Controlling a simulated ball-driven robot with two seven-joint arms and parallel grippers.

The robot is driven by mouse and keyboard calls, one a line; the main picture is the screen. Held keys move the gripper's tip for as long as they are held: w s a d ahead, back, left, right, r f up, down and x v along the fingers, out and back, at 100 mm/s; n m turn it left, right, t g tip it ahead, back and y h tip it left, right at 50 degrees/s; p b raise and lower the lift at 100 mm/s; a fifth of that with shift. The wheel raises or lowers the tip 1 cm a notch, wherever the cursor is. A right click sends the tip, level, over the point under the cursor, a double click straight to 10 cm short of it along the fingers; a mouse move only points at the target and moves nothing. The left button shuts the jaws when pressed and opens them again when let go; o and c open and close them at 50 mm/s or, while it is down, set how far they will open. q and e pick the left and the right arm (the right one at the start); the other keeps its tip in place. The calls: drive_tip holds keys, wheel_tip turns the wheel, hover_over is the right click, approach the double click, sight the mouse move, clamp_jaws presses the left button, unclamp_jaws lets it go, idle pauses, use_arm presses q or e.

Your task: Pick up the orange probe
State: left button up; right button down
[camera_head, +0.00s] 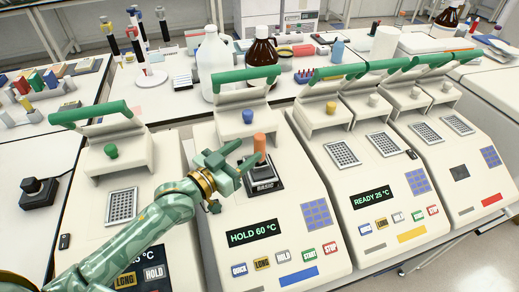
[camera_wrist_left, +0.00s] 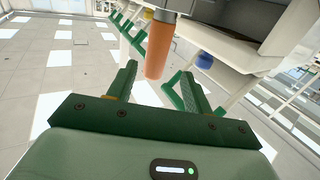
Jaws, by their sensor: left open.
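The orange probe (camera_head: 259,146) stands upright on a black block marked BASIC (camera_head: 265,186), on the thermal cycler (camera_head: 210,185) whose screen reads HOLD 60 °C. My left gripper (camera_head: 231,160) is open and empty, just left of the probe in the head view. In the left wrist view the orange probe (camera_wrist_left: 159,48) shows beyond the open fingers of my left gripper (camera_wrist_left: 158,80), with its free end in line with the gap between the fingertips. I cannot tell whether it touches a finger. The right gripper is not in view.
The cycler's raised lid with green handle (camera_head: 250,80) and blue knob stands behind the probe. Other cyclers stand to both sides, one with a READY 25 °C screen (camera_head: 372,197). A white jug (camera_head: 213,62) and a brown bottle (camera_head: 262,50) stand on the bench behind.

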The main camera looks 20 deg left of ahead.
sight(255, 148)
use_arm(q)
drive_tip(key=x, duration=0.5)
drive_tip(key=shift+w+d+f+b, duration=0.15)
drive_tip(key=shift+d+f+b, duration=0.15)
drive_tip(key=shift+d+f, duration=0.1)
drive_tip(key=shift+r, duration=0.1)
clamp_jaws()
